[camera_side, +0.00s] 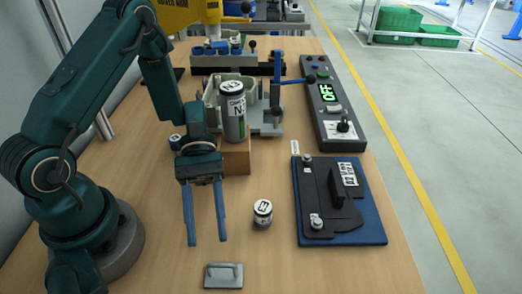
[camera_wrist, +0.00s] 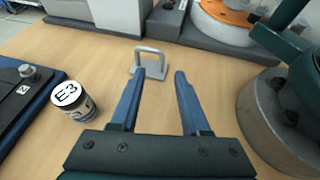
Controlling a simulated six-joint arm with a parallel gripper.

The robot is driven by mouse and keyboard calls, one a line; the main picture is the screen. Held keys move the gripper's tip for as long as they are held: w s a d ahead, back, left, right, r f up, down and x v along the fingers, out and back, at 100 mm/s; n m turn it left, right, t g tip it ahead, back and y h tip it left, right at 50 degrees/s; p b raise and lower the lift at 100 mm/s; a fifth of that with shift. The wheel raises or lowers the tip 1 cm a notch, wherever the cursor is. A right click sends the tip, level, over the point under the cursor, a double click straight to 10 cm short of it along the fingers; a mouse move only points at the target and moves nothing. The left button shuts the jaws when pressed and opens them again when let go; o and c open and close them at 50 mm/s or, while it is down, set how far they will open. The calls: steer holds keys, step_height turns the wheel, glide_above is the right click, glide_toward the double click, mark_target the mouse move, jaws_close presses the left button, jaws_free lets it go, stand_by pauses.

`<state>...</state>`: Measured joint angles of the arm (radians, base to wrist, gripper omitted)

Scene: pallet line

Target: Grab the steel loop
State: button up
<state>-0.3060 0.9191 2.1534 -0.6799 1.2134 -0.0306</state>
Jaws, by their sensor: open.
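The steel loop (camera_side: 223,274) is a grey handle on a small flat plate, lying on the table at the front edge in the side view. In the wrist view the steel loop (camera_wrist: 150,63) stands upright just beyond my fingertips, roughly centred between them. My gripper (camera_side: 207,243) is open and empty, with its blue fingers pointing down toward the front of the table. In the wrist view my gripper (camera_wrist: 156,75) shows its two fingers apart, with bare table between them. The fingers appear apart from the loop.
A small labelled can (camera_side: 262,214) stands right of my fingers; it is at left in the wrist view (camera_wrist: 74,102). A blue-based fixture (camera_side: 370,228) lies farther right. A taller canister (camera_side: 232,112) stands on a wooden block (camera_side: 236,160) behind my gripper. A control box (camera_side: 326,103) is at back right.

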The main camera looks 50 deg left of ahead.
mark_target(209, 260)
steer(key=shift+s+d+f+h, duration=0.25)
steer(key=shift+s+d+h, duration=0.05)
steer(key=shift+s, duration=0.05)
steer(key=shift+x, duration=2.2)
steer(key=shift+a, duration=0.1)
jaws_close()
